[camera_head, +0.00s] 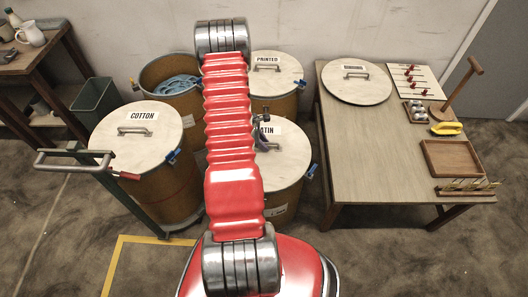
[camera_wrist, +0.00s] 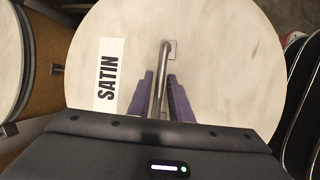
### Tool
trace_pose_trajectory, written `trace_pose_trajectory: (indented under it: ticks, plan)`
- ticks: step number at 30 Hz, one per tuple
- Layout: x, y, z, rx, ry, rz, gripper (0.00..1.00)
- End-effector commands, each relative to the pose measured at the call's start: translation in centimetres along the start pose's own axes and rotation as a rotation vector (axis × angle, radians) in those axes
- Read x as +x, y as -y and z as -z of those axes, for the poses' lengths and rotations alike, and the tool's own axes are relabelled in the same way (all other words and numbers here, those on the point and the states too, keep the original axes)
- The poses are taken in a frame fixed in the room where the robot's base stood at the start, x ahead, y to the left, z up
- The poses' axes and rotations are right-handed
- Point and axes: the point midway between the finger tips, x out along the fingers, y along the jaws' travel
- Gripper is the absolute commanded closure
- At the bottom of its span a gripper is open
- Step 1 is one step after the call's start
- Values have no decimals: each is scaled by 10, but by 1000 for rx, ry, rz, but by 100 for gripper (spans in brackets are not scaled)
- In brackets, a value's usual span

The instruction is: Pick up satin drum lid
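The satin drum lid (camera_head: 286,165) is a pale round disc on top of its drum, partly hidden behind my red arm in the head view. In the wrist view the lid (camera_wrist: 225,60) fills most of the picture, with a white SATIN label (camera_wrist: 108,75) and a metal bar handle (camera_wrist: 165,58). My gripper (camera_wrist: 160,82) has its two purple fingers on either side of the handle, with the bar between them. The fingers look apart, with a narrow gap to the bar. In the head view the gripper is mostly hidden behind the arm.
Drums with lids marked COTTON (camera_head: 136,146) and PRINTED (camera_head: 268,84) stand nearby. An open drum (camera_head: 148,75) holds blue material. On the right, a wooden table (camera_head: 365,150) bears another round lid (camera_head: 357,88), a tray (camera_head: 450,160) and small items. Its front left surface is clear.

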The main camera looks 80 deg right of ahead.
Motion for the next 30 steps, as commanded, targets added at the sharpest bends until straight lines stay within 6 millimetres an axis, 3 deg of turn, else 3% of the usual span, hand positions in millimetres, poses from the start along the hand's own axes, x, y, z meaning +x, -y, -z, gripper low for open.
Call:
trace_pose_trajectory:
  ticks: [6,14,30]
  plan:
    - [0,0,0,0,0,0,82]
    - [0,0,0,0,0,0,100]
    - [0,0,0,-1,0,1,100]
